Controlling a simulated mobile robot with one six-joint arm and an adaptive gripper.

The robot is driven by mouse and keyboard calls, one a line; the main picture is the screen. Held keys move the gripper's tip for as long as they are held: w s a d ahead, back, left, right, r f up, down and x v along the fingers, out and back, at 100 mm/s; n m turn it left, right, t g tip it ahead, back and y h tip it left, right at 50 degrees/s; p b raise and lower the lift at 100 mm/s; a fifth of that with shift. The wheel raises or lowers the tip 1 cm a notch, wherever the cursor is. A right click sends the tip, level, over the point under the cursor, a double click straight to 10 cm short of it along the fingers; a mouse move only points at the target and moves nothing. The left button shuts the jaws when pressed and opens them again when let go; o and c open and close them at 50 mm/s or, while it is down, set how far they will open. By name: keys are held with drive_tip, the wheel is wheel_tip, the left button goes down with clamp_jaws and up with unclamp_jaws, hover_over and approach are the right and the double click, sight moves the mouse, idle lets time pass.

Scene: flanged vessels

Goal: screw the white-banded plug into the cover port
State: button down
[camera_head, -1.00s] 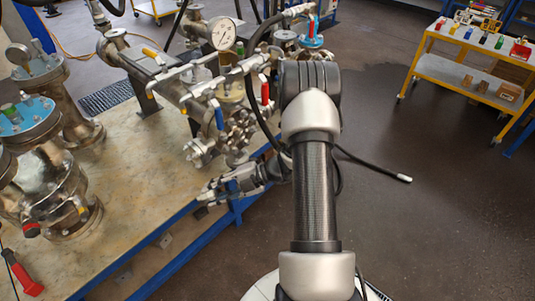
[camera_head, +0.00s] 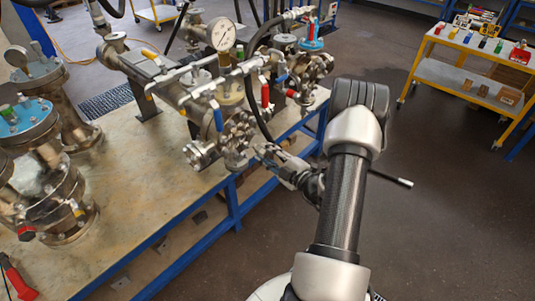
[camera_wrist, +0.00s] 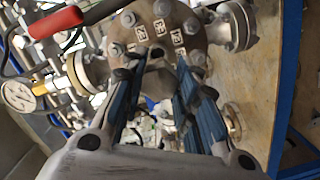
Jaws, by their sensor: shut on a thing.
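My gripper (camera_head: 262,151) is at the front edge of the bench, just right of the flanged valve cluster (camera_head: 236,135). In the wrist view my gripper (camera_wrist: 155,75) has its blue-padded fingers closed around a dark round piece, the plug (camera_wrist: 157,82). Its white band cannot be made out. Beyond the fingertips is a bolted flange (camera_wrist: 160,28) with stamped marks; I cannot tell whether the plug touches it. A blue cover (camera_head: 28,118) with small fittings tops a vessel at the left. Another blue cover (camera_head: 311,44) is at the back right. I cannot tell which holds the port.
A pressure gauge (camera_head: 222,34), pipes and a red-handled valve (camera_head: 265,95) crowd the bench's far side. A yellow cart (camera_head: 455,75) with small coloured items stands back right. The floor at right is open.

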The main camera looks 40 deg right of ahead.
sight(257, 147)
drive_tip(key=shift+w+a, duration=0.1)
drive_tip(key=shift+w, duration=2.3)
drive_tip(key=shift+w+p, duration=0.15)
drive_tip(key=shift+p, duration=0.15)
drive_tip(key=shift+w+a, duration=0.1)
drive_tip(key=shift+w, duration=0.7)
drive_tip(key=shift+w, duration=0.1)
drive_tip(key=m, duration=0.4)
drive_tip(key=m+y, duration=0.1)
drive_tip(key=m, duration=0.2)
drive_tip(key=shift+a+f+m+g, duration=0.1)
drive_tip(key=shift+m+g, duration=0.3)
drive_tip(key=c, duration=1.2)
unclamp_jaws()
